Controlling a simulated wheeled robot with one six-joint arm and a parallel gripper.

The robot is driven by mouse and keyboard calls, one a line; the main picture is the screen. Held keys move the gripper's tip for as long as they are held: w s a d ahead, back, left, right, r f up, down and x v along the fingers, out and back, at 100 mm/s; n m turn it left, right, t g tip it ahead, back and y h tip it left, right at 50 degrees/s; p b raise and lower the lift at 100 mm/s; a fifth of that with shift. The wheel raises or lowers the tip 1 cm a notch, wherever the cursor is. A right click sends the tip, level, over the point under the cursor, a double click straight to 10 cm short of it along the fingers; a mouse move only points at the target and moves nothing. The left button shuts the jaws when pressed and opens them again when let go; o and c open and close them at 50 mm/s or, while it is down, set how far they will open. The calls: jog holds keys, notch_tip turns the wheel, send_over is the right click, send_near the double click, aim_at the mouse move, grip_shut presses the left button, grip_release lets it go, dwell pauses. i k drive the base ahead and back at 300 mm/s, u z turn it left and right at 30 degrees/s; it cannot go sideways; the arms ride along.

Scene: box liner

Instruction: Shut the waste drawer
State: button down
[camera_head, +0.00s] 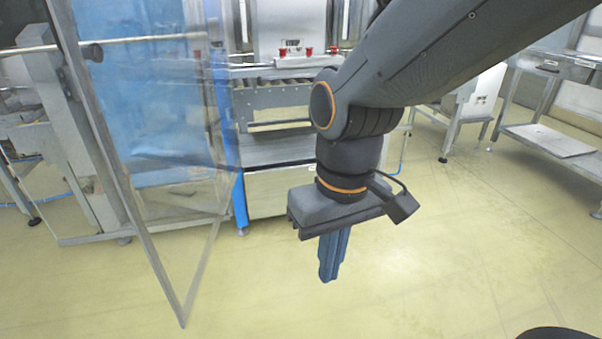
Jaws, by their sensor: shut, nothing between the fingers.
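My gripper (330,262) points straight down over the bare floor, in front of the machine. Its blue-grey fingers are together and hold nothing. Behind it, low on the machine, is a metal box with a plain steel front (275,192), which looks like the waste drawer. A flat grey surface lies above that front. My gripper and wrist hide its right part, and I cannot tell how far it stands out. My gripper looks apart from it, on the near side.
A clear, metal-framed door (160,270) stands swung out at the left, reaching toward me. A blue post (238,200) stands beside the box. A roller conveyor (275,97) lies above it. A steel table (560,140) is at the right. The floor (430,260) at right is free.

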aim_at(267, 187)
jog(key=z, duration=0.6)
jog(key=i, duration=1.6)
jog(key=u, duration=0.45)
